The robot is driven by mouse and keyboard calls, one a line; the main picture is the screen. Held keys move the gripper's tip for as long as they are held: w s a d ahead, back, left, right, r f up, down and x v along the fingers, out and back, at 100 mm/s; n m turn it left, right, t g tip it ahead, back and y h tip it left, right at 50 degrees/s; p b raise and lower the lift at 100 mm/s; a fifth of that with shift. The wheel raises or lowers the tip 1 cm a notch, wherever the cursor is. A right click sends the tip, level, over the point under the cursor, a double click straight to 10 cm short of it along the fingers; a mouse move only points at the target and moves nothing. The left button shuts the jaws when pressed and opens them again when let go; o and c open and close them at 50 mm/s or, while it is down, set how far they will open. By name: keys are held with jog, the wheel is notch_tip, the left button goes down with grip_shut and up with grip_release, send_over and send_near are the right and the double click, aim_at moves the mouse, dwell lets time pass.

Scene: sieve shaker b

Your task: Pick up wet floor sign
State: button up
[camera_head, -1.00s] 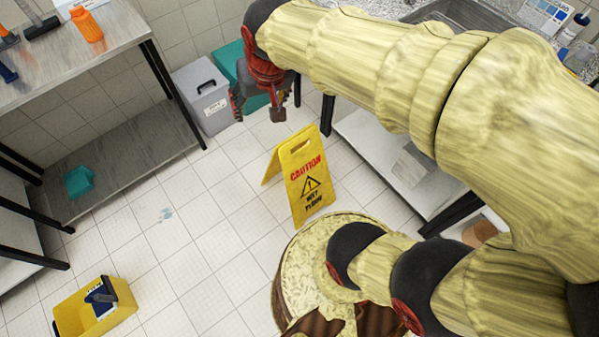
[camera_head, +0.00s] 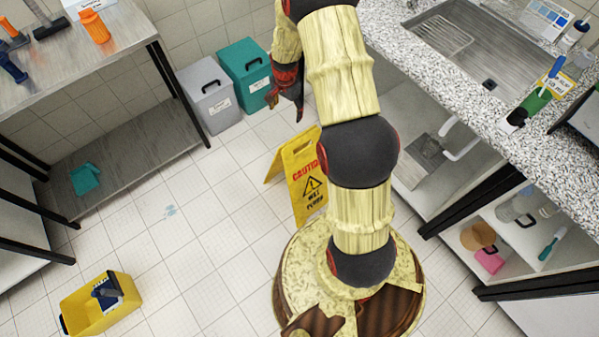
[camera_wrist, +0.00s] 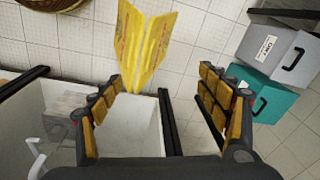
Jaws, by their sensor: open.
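The yellow wet floor sign (camera_head: 303,176) stands open as an A-frame on the tiled floor, with red "CAUTION" text and a black warning triangle. My arm hides part of its right side in the head view. My gripper (camera_head: 286,104) is beyond and above the sign, pointing downward. In the wrist view the sign (camera_wrist: 142,45) shows at the upper left of centre, past the left finger. My gripper (camera_wrist: 165,105) is open there, with both fingers apart and nothing between them. The sign is not touched by either finger, as far as I can see.
A grey bin (camera_head: 208,97) and a teal bin (camera_head: 246,76) stand by the wall. A steel table (camera_head: 85,65) is at the left, a speckled sink counter (camera_head: 450,100) at the right. A yellow bucket (camera_head: 100,305) is at lower left. Floor left of the sign is clear.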

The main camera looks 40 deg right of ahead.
aim_at(300, 137)
jog(key=s+d+f+m, duration=0.1)
jog(key=f, duration=0.4)
jog(key=s+d+f+m, duration=0.1)
jog(key=f, duration=0.4)
jog(key=s+d+f+m+g, duration=0.1)
jog(key=d+f, duration=0.1)
jog(key=f, duration=0.3)
jog(key=shift+d+f+p, duration=0.1)
jog(key=shift+f+p, duration=0.25)
jog(key=shift+f, duration=0.05)
notch_tip(300, 137, down, 8)
jog(key=shift+w+r+b, duration=0.1)
jog(key=shift+r+b, duration=0.05)
jog(key=shift+b, duration=1.1)
jog(key=c, duration=0.3)
grip_shut()
jog(key=shift+r, duration=0.1)
